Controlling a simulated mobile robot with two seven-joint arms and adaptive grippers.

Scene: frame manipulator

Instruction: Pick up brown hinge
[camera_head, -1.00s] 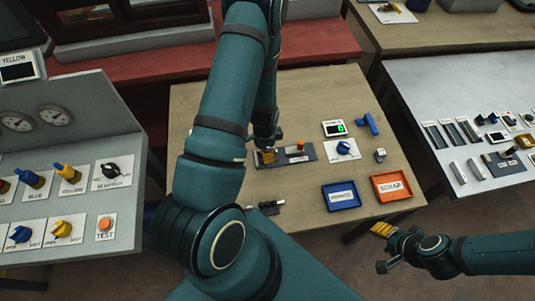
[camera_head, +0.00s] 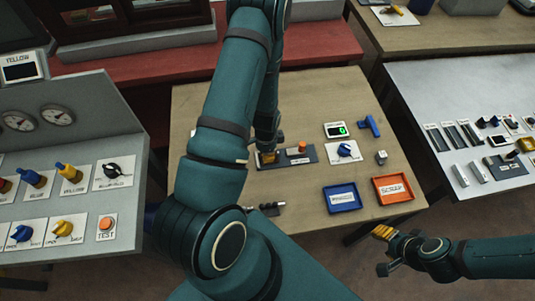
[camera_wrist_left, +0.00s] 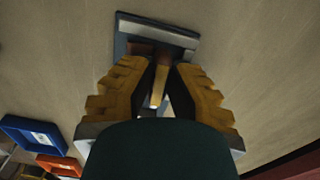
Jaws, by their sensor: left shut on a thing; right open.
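My left gripper (camera_head: 266,157) reaches down to the dark fixture plate (camera_head: 314,152) on the wooden table, at its left end. In the left wrist view its two ridged yellow-brown fingers (camera_wrist_left: 163,70) close around a narrow brownish piece (camera_wrist_left: 157,88), which looks like the brown hinge. The fingers hide most of it. The blue-and-grey end of the fixture (camera_wrist_left: 158,27) lies just past the fingertips; I cannot tell whether the piece touches it. My right gripper (camera_head: 383,251) is open and empty, off the table's front right corner.
A blue tray (camera_head: 328,206) and an orange scrap tray (camera_head: 379,197) stand at the front right. An orange button (camera_head: 302,146), a blue knob (camera_head: 346,150), a counter display (camera_head: 336,130) and a blue tool (camera_head: 369,126) are nearby. A control panel (camera_head: 88,215) stands left.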

